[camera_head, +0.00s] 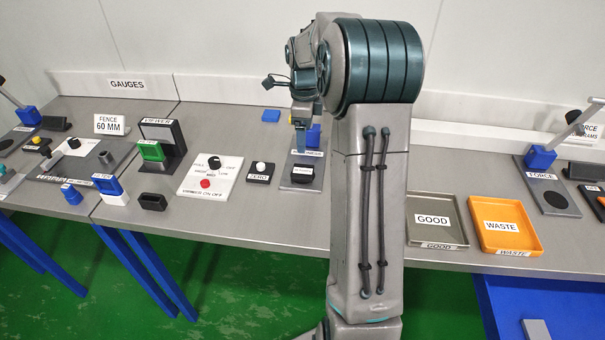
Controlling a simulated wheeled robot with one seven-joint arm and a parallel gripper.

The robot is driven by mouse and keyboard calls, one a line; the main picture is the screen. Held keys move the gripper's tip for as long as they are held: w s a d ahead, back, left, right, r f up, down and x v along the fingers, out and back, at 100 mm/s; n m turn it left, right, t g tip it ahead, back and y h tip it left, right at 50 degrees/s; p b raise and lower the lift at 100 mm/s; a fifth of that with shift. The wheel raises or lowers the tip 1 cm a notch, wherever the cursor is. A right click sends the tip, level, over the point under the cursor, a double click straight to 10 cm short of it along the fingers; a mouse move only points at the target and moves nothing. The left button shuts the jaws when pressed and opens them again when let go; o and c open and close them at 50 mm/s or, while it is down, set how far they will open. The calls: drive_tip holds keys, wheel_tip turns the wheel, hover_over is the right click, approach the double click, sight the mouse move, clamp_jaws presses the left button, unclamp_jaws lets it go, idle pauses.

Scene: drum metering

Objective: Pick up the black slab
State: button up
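My gripper (300,147) points down over a grey plate (299,185) at the middle of the table, partly hidden behind my arm. Its fingers are too small and covered to tell whether they are open or shut. Several black pieces could be the black slab: a low dark block (55,123) at the far left back, and a dark flat block (585,171) at the far right. I cannot tell which is meant. Both stand well apart from my gripper.
Left of my gripper stand a white switch panel (210,175), a black viewer stand (160,143) and a small black box (153,201). A grey GOOD tray (436,239) and an orange WASTE tray (504,242) lie at the right. My arm blocks the table's middle.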

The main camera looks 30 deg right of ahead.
hover_over(303, 171)
drive_tip(key=f, duration=0.6)
drive_tip(key=shift+w+d+f, duration=0.15)
drive_tip(key=shift+d+f, duration=0.05)
drive_tip(key=shift+f, duration=0.1)
drive_tip(key=shift+a+f+p, duration=0.2)
drive_tip(key=shift+f+p, duration=0.55)
drive_tip(key=shift+f, duration=1.95)
drive_tip(key=c, duration=1.2)
drive_tip(key=shift+o, duration=0.2)
drive_tip(key=shift+r, duration=0.15)
